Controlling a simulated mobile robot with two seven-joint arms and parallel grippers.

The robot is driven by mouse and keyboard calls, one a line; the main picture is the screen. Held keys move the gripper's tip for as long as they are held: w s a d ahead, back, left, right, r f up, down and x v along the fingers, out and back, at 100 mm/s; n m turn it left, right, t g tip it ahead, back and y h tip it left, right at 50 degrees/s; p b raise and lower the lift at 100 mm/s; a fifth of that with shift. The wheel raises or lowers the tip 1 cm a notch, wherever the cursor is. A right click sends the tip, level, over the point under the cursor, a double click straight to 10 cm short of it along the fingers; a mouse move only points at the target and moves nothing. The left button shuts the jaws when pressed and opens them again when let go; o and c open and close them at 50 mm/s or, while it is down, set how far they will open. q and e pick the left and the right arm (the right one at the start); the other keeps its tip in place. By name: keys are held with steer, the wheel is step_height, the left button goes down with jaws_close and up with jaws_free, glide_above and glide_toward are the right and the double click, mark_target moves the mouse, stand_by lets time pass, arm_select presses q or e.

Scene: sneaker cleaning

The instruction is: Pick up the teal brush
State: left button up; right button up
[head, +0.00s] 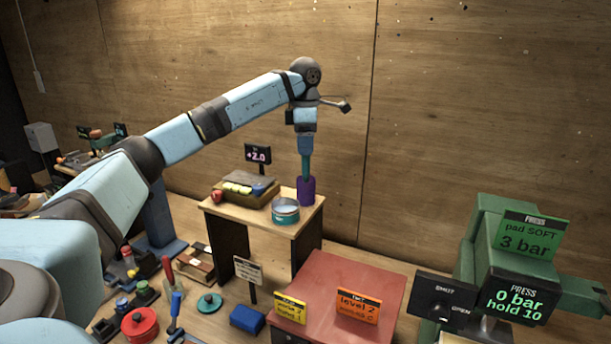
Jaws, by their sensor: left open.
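The teal brush (306,167) stands upright in a purple cup (307,191) at the back right corner of a small wooden stand; only part of its handle shows, and its lower end is hidden in the cup. My left gripper (306,150) points straight down over the brush, with its fingers at the upper part of the handle. It is open. The fingers overlap the top of the brush in this view, so I cannot tell whether they touch it. My right gripper is out of view.
A round teal tin (286,211) and a brown box (246,190) with yellow pieces share the wooden stand (255,222). A "+2.0" sign (258,154) rises behind them. A red-topped block (345,285) is in front, and a green press (505,265) stands at right.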

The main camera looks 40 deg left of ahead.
mark_target(306, 173)
arm_select(q)
step_height(306, 173, down, 4)
steer(key=shift+w+a+f+p, duration=0.1)
steer(key=shift+w+p, duration=0.05)
steer(key=shift+p, duration=0.2)
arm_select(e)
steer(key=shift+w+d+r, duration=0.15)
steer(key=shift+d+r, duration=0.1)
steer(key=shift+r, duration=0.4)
arm_select(q)
steer(key=c, duration=1)
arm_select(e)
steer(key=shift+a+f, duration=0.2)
arm_select(q)
steer(key=shift+r, duration=0.2)
